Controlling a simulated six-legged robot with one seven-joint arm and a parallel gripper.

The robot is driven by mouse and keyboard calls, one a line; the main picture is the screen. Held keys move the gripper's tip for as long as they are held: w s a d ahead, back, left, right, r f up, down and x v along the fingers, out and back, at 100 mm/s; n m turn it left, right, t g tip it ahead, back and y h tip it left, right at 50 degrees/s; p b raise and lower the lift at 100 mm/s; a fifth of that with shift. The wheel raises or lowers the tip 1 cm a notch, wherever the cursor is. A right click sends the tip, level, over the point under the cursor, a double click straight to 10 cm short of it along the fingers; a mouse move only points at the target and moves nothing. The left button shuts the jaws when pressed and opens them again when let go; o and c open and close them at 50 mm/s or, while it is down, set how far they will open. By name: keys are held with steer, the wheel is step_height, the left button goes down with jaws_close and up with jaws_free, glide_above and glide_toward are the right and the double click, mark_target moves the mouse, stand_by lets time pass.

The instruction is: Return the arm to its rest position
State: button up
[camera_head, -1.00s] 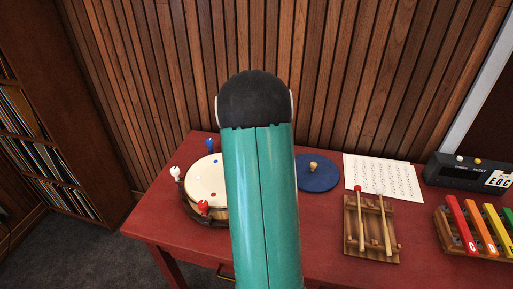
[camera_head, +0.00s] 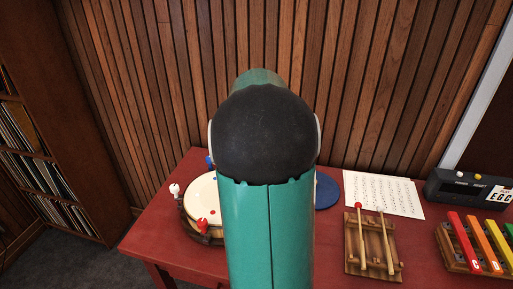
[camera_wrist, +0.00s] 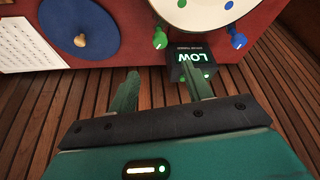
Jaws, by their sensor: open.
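My arm, teal with a black rounded joint, fills the middle of the head view and hides my gripper there. In the wrist view my gripper (camera_wrist: 160,68) is open, its two green fingers apart with nothing between them. It is near the slatted wall, with the table's things beyond the fingertips. A small dark box lettered LOW (camera_wrist: 193,66) shows just beyond the right finger; whether they touch I cannot tell.
The red table (camera_head: 165,235) holds a white drum (camera_head: 203,200) with coloured pegs, a blue disc (camera_head: 326,190) partly hidden by my arm, sheet music (camera_head: 385,193), a wooden rack with mallets (camera_head: 372,245), a colourful xylophone (camera_head: 475,243) and a dark device (camera_head: 465,188). A slatted wall (camera_head: 365,90) stands behind; shelves (camera_head: 40,130) stand left.

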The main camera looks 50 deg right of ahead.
stand_by(0.4)
steer(key=w+a+r+n+t+y, duration=0.15)
steer(key=a+r, duration=0.25)
steer(key=a, duration=0.8)
steer(key=a+r+n, duration=0.3)
steer(key=a, duration=1)
steer(key=s+a+n+y, duration=0.1)
steer(key=s+a+n, duration=0.1)
steer(key=s+a, duration=0.4)
steer(key=s+a+f+n+t+y, duration=0.1)
steer(key=s+a+n, duration=0.2)
steer(key=a, duration=0.9)
steer(key=s, duration=0.2)
steer(key=shift+s+a+n, duration=0.35)
